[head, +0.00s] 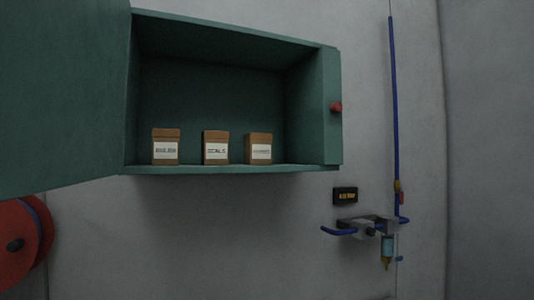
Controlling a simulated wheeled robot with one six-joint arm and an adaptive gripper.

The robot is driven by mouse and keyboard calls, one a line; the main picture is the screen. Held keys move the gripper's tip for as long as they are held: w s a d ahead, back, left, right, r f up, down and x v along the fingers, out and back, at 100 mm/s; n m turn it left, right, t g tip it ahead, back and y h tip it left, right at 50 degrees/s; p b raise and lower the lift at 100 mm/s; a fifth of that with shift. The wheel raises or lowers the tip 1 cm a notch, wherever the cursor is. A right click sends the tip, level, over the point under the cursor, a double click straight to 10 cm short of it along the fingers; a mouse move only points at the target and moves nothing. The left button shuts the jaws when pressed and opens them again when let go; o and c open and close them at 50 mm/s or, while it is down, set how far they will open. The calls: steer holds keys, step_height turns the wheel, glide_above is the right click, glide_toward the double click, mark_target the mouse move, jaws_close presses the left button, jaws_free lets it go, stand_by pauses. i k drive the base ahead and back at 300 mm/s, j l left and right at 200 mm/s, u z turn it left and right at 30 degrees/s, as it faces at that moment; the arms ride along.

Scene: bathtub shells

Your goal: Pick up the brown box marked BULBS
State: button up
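Three small brown boxes with white labels stand upright in a row on the floor of an open green wall cabinet (230,168) in the head view. The left box (166,133), the middle box (215,135) and the right box (258,138) stand apart from each other near the cabinet's front edge. The label print is small and blurred. The middle one seems to read SEALS, and I cannot tell for sure which box is marked BULBS. My gripper is not in view.
The cabinet door (60,100) is swung open to the left. A red knob (336,107) sits on the cabinet's right side. A red reel (22,240) is at lower left. A blue pipe (394,100) and a valve fitting (365,227) are on the wall at right.

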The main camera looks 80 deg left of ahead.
mark_target(165, 142)
steer(key=i+l+u, duration=0.1)
steer(key=i, duration=1.6)
steer(key=u, duration=0.4)
steer(key=i+u, duration=0.15)
steer(key=u, duration=0.25)
steer(key=l+u, duration=0.1)
steer(key=u, duration=0.3)
steer(key=l+u, duration=0.1)
steer(key=u, duration=1.85)
steer(key=i+l, duration=0.05)
steer(key=l, duration=0.05)
